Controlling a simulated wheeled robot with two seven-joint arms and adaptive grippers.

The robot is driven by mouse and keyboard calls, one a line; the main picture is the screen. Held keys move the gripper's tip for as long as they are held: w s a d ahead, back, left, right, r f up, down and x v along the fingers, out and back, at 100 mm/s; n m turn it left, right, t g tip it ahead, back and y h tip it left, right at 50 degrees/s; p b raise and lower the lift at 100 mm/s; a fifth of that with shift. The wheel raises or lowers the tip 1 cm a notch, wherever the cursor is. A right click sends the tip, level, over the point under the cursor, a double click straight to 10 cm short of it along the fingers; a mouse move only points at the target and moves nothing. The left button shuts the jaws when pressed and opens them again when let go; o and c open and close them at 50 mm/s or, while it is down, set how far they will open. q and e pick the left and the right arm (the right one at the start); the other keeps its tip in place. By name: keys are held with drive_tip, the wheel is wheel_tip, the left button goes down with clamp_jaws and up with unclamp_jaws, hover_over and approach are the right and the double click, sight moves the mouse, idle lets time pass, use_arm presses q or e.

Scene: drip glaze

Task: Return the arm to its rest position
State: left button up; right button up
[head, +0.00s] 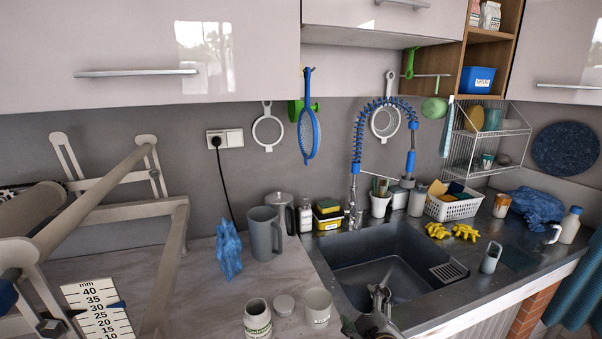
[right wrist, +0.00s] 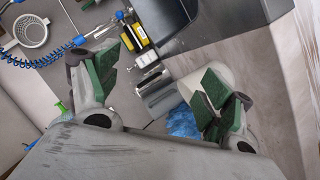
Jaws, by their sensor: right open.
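My right gripper (head: 376,312) shows at the bottom edge of the head view, in front of the sink. In the right wrist view its two green-padded fingers (right wrist: 160,85) are spread wide apart, and I see nothing held between them. Part of a pale grey vessel shows behind the right-hand finger in that view; I cannot tell that they touch. My left gripper is not in view.
A grey pitcher (head: 265,234), blue crumpled cloth (head: 228,250), labelled jar (head: 257,318) and pale cup (head: 318,306) stand on the left counter. The sink (head: 385,255) is beside them. A beige frame (head: 170,205) fills the left.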

drive_tip(key=s+d+f+m+g, duration=0.3)
drive_tip(key=s+f+m+g, duration=0.15)
drive_tip(key=s+f, duration=0.45)
drive_tip(key=s+d+f+m+g, duration=0.35)
drive_tip(key=s+f+g, duration=0.3)
drive_tip(key=s, duration=0.55)
wheel_tip(320, 180, down, 32)
drive_tip(key=s+d, duration=0.1)
drive_tip(key=s, duration=0.1)
drive_tip(key=s+d+f, duration=0.2)
drive_tip(key=s+f, duration=0.8)
drive_tip(key=s, duration=0.1)
drive_tip(key=s+d+f+g, duration=0.1)
drive_tip(key=s+d+f, duration=0.2)
drive_tip(key=s+f, duration=0.7)
drive_tip(key=shift+s+d+f+n+h, duration=0.15)
drive_tip(key=shift+s+f+n+h, duration=0.2)
drive_tip(key=shift+f+n, duration=0.1)
